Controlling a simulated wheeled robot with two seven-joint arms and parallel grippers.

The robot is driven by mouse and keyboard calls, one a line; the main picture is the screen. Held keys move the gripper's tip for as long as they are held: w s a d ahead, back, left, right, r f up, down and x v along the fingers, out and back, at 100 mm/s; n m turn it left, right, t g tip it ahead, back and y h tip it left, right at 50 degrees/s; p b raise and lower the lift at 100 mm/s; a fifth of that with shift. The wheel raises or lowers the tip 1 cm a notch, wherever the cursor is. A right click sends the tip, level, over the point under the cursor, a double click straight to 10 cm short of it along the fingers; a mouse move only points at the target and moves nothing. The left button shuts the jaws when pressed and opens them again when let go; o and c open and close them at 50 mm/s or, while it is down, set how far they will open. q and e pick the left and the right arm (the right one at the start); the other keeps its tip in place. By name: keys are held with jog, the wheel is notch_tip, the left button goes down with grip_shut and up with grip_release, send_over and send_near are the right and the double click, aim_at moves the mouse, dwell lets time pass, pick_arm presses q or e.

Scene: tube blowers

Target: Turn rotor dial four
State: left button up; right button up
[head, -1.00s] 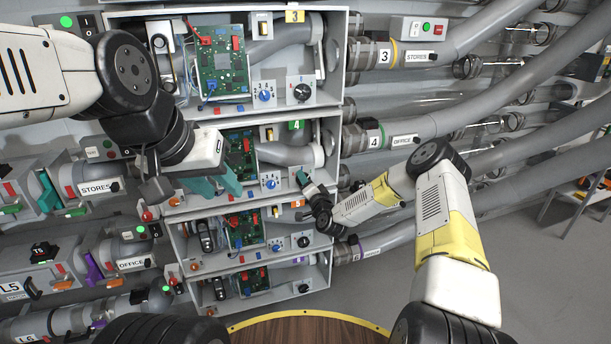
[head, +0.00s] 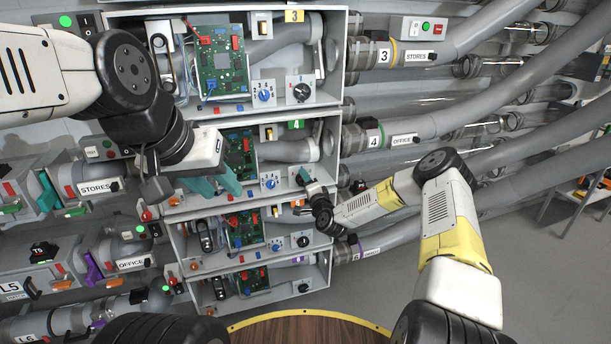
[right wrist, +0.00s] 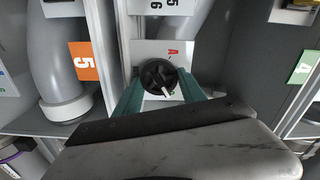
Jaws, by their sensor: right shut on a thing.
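Rotor dial four is a black round knob (right wrist: 158,76) with a white pointer, on a pale panel with a red letter, in the right wrist view. The pointer aims toward the lower right. My right gripper (right wrist: 160,92) has its teal fingers on either side of the knob, shut on it. In the head view my right gripper (head: 305,178) is at the lower right of the box with the green 4 tag (head: 296,125) and hides the dial. My left gripper (head: 215,185) has its teal fingers apart and empty, in front of that box's left part.
Box 3 (head: 345,50) is above, with its own black dial (head: 301,90). Lower boxes hold similar dials (head: 303,241). A blue knob (head: 269,182) is left of my right gripper. The orange 5 tag (right wrist: 84,61) is beside the panel. Grey pipes fill the right side.

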jog(key=o, duration=1.4)
jog(key=shift+c, duration=0.2)
jog(key=shift+d, duration=0.1)
jog(key=shift+f, duration=0.1)
